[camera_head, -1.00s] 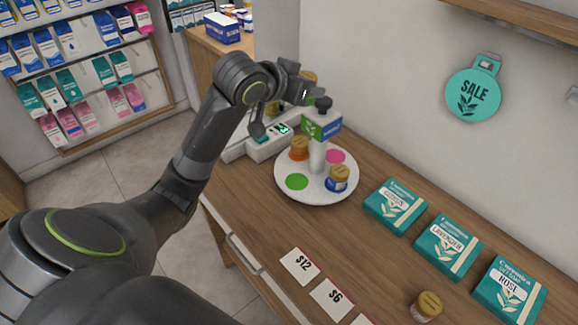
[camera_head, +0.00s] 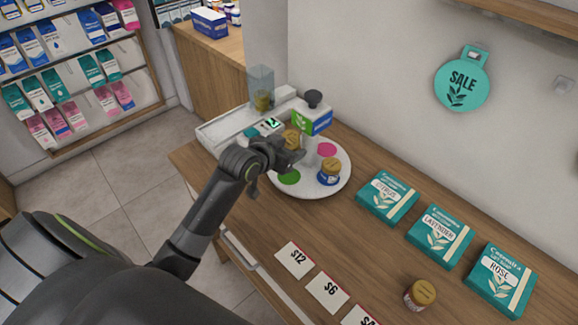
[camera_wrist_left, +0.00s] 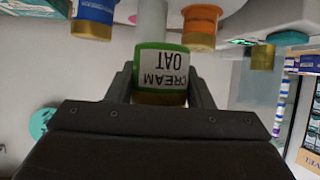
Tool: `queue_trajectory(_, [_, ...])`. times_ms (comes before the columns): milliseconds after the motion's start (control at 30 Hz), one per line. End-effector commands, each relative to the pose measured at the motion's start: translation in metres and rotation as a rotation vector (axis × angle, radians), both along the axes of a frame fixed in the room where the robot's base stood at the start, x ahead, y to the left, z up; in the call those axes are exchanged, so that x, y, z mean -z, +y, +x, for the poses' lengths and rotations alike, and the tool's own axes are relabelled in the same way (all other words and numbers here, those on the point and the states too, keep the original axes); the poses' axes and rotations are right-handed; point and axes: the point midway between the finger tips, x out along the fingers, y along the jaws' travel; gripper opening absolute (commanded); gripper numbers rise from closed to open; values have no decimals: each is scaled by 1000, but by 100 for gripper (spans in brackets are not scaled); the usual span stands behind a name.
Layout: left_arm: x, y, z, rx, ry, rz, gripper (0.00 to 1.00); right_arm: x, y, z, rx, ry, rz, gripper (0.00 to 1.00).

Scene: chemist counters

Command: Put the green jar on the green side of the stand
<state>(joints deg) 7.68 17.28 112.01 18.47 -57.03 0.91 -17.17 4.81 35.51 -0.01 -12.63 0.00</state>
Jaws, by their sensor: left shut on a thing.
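The green jar (camera_wrist_left: 162,68), labelled "CREAM OAT", is between the fingers of my left gripper (camera_wrist_left: 160,85) in the left wrist view, which looks upside down. In the head view my left gripper (camera_head: 290,158) is over the left part of the round white stand (camera_head: 312,191) and hides the jar. The stand has a bare green spot (camera_head: 289,177) just below the gripper and a pink spot (camera_head: 326,149). An orange jar (camera_wrist_left: 199,27) and a blue jar (camera_head: 330,172) stand on it around the central post, which carries a green and blue sign (camera_head: 313,121).
A white scale (camera_head: 236,125) stands behind the stand, with a clear container (camera_head: 262,88) at the back. Several teal soap boxes (camera_head: 440,237) and price cards (camera_head: 294,259) lie to the right. Another gold-lidded jar (camera_head: 420,294) stands near the front.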

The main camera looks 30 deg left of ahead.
Motion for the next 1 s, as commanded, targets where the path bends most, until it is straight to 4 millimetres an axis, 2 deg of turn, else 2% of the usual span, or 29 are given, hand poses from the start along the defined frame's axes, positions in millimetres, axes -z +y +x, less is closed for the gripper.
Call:
queue_trajectory(100, [20,0,0,-1,2,-1,23,-1,2,0,1,0,2,36])
queue_trajectory(267, [31,0,0,0,-1,-1,23,-1,6,1,2,-2,7,36])
queue_trajectory(500, [65,0,0,0,1,-2,23,-2,7,1,3,-2,9,36])
queue_trajectory(967, [74,0,0,0,-1,-1,23,0,3,1,1,-1,4,36])
queue_trajectory(1000, [74,0,0,0,-1,0,52,-1,3,1,2,-1,3,36])
